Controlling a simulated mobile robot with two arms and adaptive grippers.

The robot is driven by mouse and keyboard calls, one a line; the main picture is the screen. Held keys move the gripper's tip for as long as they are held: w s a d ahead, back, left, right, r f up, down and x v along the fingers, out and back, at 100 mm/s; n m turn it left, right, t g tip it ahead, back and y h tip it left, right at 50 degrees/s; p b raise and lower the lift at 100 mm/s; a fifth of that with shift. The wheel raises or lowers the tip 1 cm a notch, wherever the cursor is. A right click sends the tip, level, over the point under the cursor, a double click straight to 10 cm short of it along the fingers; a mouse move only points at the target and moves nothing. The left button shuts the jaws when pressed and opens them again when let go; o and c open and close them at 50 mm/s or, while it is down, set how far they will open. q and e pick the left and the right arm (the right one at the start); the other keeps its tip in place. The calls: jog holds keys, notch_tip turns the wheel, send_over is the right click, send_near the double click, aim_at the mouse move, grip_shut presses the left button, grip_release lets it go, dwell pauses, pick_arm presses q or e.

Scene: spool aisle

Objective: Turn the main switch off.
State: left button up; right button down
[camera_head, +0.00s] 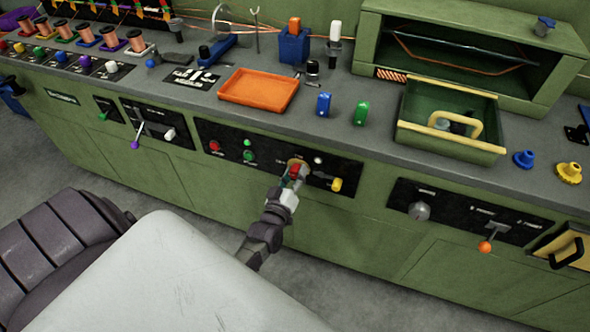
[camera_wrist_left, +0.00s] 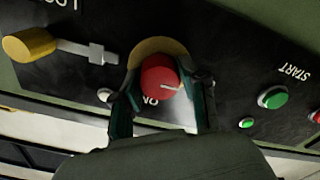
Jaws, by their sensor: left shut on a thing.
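The main switch (camera_wrist_left: 160,76) is a red round knob on a yellow disc, with a white pointer mark, on a black panel (camera_head: 222,142) on the green bench front. In the left wrist view the lettering "ON" shows beside it. My left gripper (camera_wrist_left: 163,95) is shut on the knob, with one finger on each side of it. In the head view this gripper (camera_head: 294,173) reaches the panel and covers most of the knob. My right gripper is in neither view.
On the same panel are a yellow-ended lever (camera_head: 336,184), a green start button (camera_head: 249,156) and a red button (camera_head: 214,146). An orange tray (camera_head: 258,90) and a green box with yellow handle (camera_head: 450,147) stand on the bench above.

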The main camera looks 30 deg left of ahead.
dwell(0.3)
pick_arm(q)
jog(key=o, duration=1.1)
jog(key=shift+w, duration=0.1)
jog(key=shift+o, duration=0.2)
jog(key=v, duration=1.2)
